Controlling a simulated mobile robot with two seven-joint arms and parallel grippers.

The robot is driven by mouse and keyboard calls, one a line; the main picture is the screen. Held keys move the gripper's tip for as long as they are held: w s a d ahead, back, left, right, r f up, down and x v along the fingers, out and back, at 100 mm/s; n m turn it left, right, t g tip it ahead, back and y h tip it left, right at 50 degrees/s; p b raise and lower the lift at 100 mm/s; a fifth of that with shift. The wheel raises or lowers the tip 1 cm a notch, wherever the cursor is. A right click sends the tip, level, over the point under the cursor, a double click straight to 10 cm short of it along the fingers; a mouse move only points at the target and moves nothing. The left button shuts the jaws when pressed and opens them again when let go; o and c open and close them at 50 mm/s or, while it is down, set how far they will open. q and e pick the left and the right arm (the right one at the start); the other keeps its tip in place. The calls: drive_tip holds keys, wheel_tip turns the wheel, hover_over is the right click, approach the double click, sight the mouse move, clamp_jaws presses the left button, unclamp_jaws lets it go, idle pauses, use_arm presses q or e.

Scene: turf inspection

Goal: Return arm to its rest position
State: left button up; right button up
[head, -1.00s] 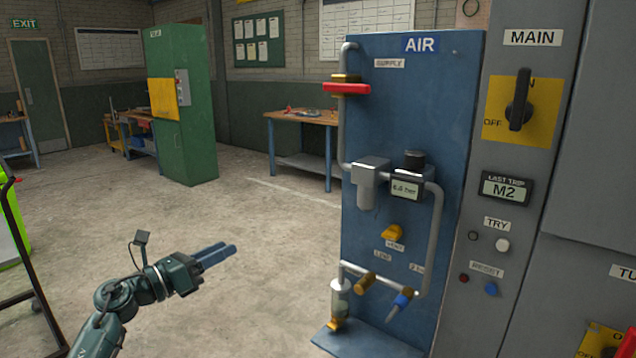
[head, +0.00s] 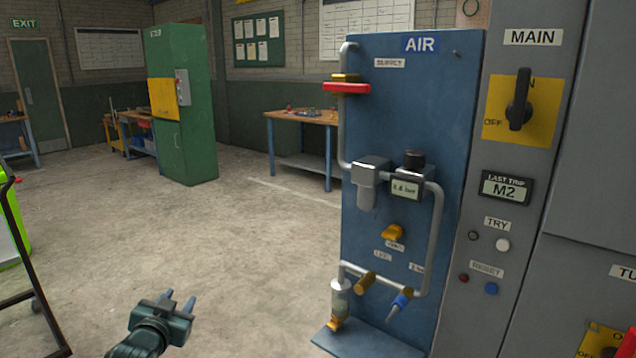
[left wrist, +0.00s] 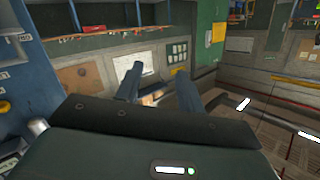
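My left gripper (head: 178,301) is low in the head view, left of the blue air panel (head: 405,140). Its two fingers point up and away with a gap between them, and nothing is held. The left wrist view shows the same open fingers (left wrist: 160,88) against the room, which looks tilted there. The gripper is apart from the panel and touches nothing. My right gripper is not in view.
The panel carries a red supply handle (head: 346,87), a yellow vent knob (head: 393,232) and a blue-tipped valve (head: 401,301). A grey cabinet (head: 545,190) adjoins it at right. A dark cart frame (head: 22,300) stands far left. Bare floor (head: 200,235) lies between.

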use_arm(q)
drive_tip(key=s+d+f+g+h, duration=0.1)
drive_tip(key=s+d+f+g, duration=0.1)
drive_tip(key=s+d+f, duration=0.45)
drive_tip(key=s+d+f+g+h, duration=0.1)
drive_tip(key=s+d+f, duration=0.3)
drive_tip(key=s+f, duration=0.55)
drive_tip(key=s+d+g, duration=0.1)
drive_tip(key=s+d, duration=0.1)
drive_tip(key=s, duration=0.7)
drive_tip(key=s+d+g+h, duration=0.1)
drive_tip(key=s+d, duration=0.2)
drive_tip(key=s, duration=0.5)
drive_tip(key=shift+s+d+f+h, duration=0.2)
drive_tip(key=shift+s+d+h, duration=0.05)
drive_tip(key=shift+s+h, duration=0.1)
